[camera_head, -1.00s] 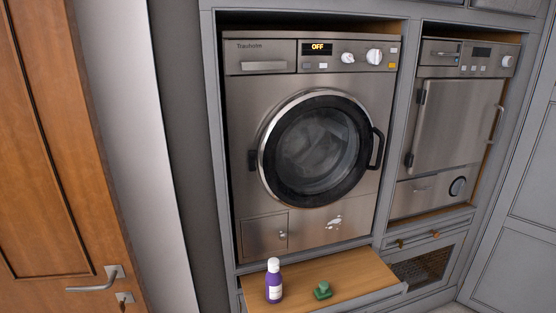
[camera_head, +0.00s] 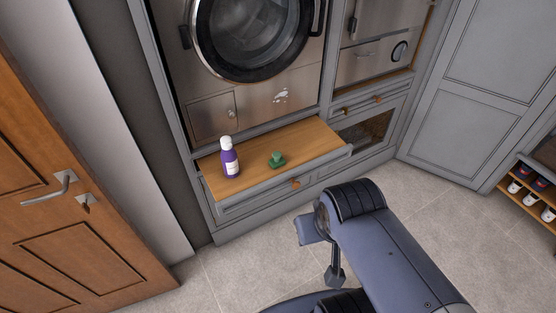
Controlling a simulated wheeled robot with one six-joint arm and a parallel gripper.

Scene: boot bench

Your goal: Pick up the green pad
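The green pad (camera_head: 277,160) is a small dark green block with a raised lighter green grip on top. It lies on the wooden pull-out shelf (camera_head: 310,138) below the washing machine, right of a purple bottle. My arm reaches in from the bottom right. What looks like my gripper (camera_head: 322,252) is at its end, low over the floor in front of the shelf and well apart from the pad. The arm link partly hides it, and I cannot make out whether its fingers are open.
The purple bottle (camera_head: 229,158) with a white cap stands upright left of the pad. The washing machine (camera_head: 255,100) rises behind the shelf. A wooden door (camera_head: 70,210) is at left, a shoe rack (camera_head: 530,190) at far right. Tiled floor (camera_head: 215,280) lies open before the shelf.

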